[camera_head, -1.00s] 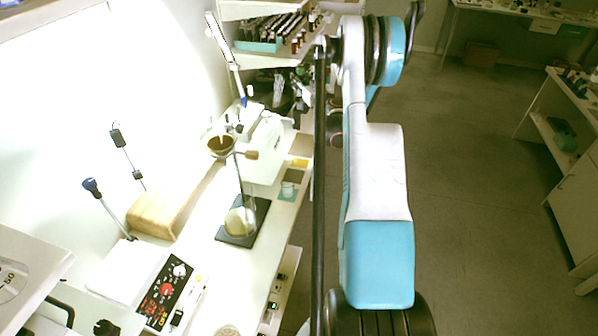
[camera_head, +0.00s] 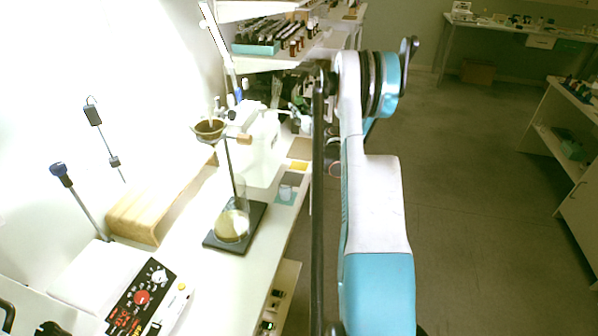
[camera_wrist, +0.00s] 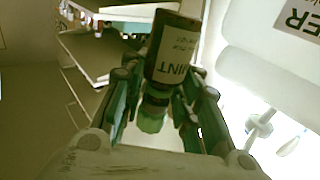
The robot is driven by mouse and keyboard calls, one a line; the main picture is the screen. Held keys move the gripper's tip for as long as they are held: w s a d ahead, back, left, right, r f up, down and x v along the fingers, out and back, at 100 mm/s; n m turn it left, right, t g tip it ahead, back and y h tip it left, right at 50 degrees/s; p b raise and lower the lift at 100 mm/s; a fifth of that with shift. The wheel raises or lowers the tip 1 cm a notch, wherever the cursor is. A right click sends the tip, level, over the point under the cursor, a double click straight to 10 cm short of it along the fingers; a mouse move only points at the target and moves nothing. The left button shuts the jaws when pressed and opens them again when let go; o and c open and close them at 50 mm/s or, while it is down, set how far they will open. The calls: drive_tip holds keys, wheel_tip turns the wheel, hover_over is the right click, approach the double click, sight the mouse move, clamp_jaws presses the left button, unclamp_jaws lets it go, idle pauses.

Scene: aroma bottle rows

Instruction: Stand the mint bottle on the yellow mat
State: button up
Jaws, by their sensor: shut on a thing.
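The mint bottle (camera_wrist: 175,50), dark brown with a pale label and a light green cap, is in my gripper (camera_wrist: 158,98) in the wrist view. The fingers are shut around its neck and cap end, and its body points to the top of the picture. In the head view the yellow mat (camera_head: 298,165) is a small strip on the white bench, left of my arm. The bottle cannot be clearly made out there, and my arm hides part of that area.
A dark mat (camera_head: 293,179) and a teal mat (camera_head: 287,201) with a small white cup (camera_head: 286,191) lie in front of the yellow one; a tan mat (camera_head: 301,149) lies behind. A flask stand (camera_head: 231,180) stands left. A bottle shelf (camera_head: 320,43) is above.

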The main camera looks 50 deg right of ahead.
wheel_tip(320, 180, down, 20)
drive_tip(key=b, duration=0.6)
drive_tip(key=shift+f+b, duration=0.15)
drive_tip(key=shift+b, duration=0.25)
drive_tip(key=o, duration=1.1)
